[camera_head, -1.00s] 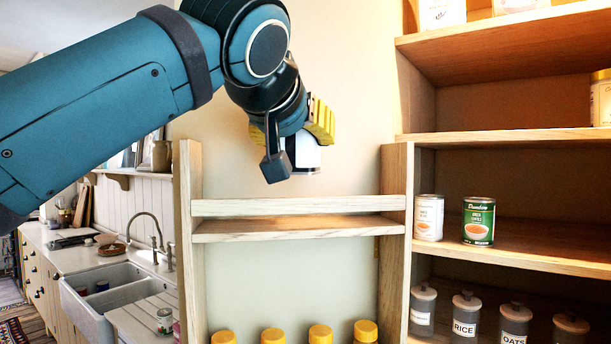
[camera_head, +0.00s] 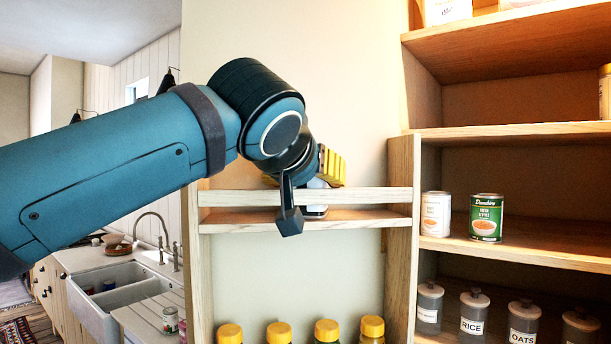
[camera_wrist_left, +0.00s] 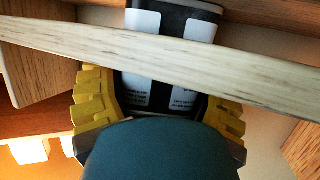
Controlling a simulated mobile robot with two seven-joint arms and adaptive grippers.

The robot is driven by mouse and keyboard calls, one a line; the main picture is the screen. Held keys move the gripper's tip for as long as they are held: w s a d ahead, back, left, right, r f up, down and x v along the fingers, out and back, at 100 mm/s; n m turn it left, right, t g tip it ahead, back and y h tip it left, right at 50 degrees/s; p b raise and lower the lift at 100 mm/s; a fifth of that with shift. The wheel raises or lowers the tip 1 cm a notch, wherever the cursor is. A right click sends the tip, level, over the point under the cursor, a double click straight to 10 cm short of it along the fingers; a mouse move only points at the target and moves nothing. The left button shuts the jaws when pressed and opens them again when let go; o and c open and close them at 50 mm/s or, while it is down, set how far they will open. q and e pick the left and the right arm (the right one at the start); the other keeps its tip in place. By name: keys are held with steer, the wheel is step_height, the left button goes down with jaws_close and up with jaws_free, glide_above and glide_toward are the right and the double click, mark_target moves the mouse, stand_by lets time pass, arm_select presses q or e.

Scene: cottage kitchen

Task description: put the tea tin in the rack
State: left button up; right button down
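The rack (camera_head: 360,196) is a pale wooden frame with a front rail above a narrow shelf. My left gripper (camera_head: 310,192) is at the rack, its fingers partly behind the front rail. In the left wrist view its yellow-padded fingers (camera_wrist_left: 162,118) press on both sides of the tea tin (camera_wrist_left: 192,80), dark with white label panels. The front rail (camera_wrist_left: 250,82) crosses in front of the tin there. In the head view only a bit of the tin (camera_head: 317,210) shows, low between rail and shelf. I cannot tell whether it touches the shelf. My right gripper is out of view.
Yellow-capped jars (camera_head: 327,331) stand below the rack's shelf. To the right, a shelf unit (camera_head: 560,252) holds a white can (camera_head: 435,214), a green can (camera_head: 486,218) and grey canisters (camera_head: 473,312). A sink (camera_head: 125,290) is at lower left.

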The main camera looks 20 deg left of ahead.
arm_select(q)
steer(key=o, duration=0.3)
steer(key=v, duration=1.2)
steer(key=shift+b, duration=0.35)
